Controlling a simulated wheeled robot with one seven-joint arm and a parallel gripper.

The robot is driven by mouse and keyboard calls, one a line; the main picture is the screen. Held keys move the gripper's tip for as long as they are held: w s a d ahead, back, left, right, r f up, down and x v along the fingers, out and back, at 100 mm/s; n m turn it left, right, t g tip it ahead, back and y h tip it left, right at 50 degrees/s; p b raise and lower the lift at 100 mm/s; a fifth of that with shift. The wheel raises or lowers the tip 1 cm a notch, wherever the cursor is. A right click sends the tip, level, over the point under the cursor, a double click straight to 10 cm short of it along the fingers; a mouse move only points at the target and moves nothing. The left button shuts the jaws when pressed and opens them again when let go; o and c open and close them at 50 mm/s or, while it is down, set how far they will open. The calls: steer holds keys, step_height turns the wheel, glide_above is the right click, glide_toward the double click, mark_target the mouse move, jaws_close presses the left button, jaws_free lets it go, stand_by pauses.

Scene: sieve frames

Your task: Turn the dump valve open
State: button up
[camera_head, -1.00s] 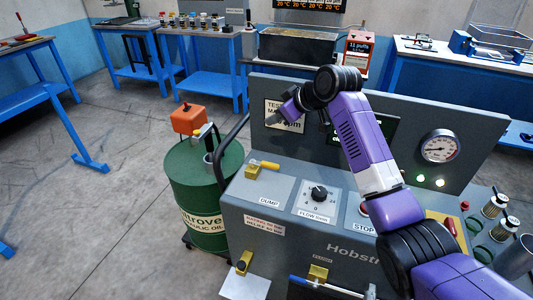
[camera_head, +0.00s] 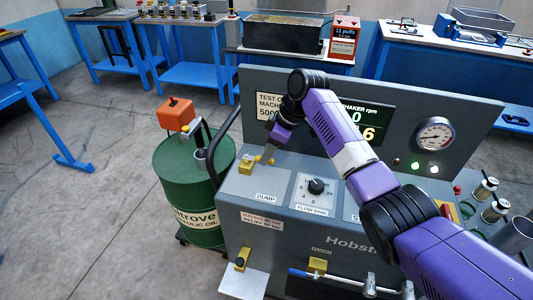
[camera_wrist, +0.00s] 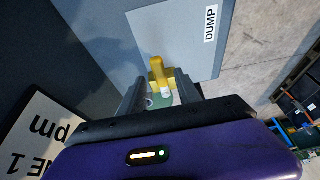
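The dump valve has a yellow body (camera_head: 246,164) and a short yellow lever pointing right, at the back of the grey panel marked DUMP (camera_head: 265,197). My gripper (camera_head: 268,157) is low over the lever's right end and partly hides it. In the wrist view the yellow lever (camera_wrist: 157,72) extends between the two dark fingers (camera_wrist: 161,92), with a pale part near the fingertips. The fingers stand apart with gaps beside the lever. I cannot tell whether either finger touches it.
The upright console back panel (camera_head: 257,88) rises close behind my gripper. The flow-rate knob (camera_head: 316,186) is to the right. A green oil drum (camera_head: 190,200) with an orange box (camera_head: 175,113) on it stands left, beside a dark handrail (camera_head: 222,140).

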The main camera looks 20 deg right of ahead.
steer(key=shift+x, duration=0.75)
jaws_close()
stand_by(0.9)
